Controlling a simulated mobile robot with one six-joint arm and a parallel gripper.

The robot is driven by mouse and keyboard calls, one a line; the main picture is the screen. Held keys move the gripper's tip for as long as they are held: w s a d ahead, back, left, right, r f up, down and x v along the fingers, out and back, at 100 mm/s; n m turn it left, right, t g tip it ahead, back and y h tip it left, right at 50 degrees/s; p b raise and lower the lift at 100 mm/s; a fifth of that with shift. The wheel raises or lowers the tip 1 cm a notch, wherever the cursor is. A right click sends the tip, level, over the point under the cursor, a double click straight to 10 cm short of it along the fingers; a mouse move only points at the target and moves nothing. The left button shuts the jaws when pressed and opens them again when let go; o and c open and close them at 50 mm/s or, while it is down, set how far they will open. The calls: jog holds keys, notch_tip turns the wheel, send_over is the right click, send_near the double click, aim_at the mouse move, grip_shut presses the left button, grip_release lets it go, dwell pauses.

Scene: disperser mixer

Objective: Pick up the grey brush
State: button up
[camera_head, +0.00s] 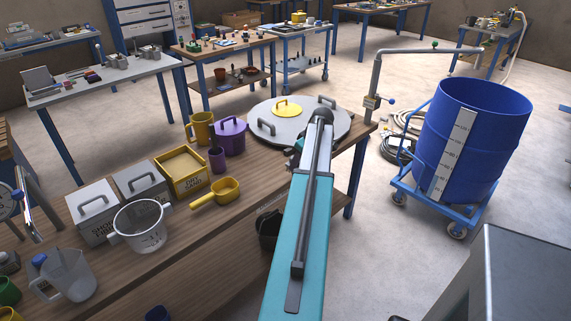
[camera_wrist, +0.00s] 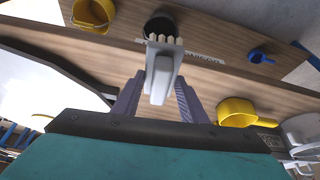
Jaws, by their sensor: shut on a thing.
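The grey brush (camera_wrist: 161,76) shows in the middle of the wrist view, with a grey handle and a row of cream bristles at its top end. My gripper (camera_wrist: 160,86) has one finger on each side of the handle and is shut on it. The bristles point away from my wrist, towards a dark round container behind them. I cannot tell how far the brush is from the wood. In the head view my own arm hides the gripper and the brush.
A blue drum (camera_head: 490,140) on a wheeled frame stands at right.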

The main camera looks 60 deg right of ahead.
jog(key=shift+s+d+r, duration=0.1)
jog(key=shift+s+d, duration=0.05)
jog(key=shift+s, duration=0.95)
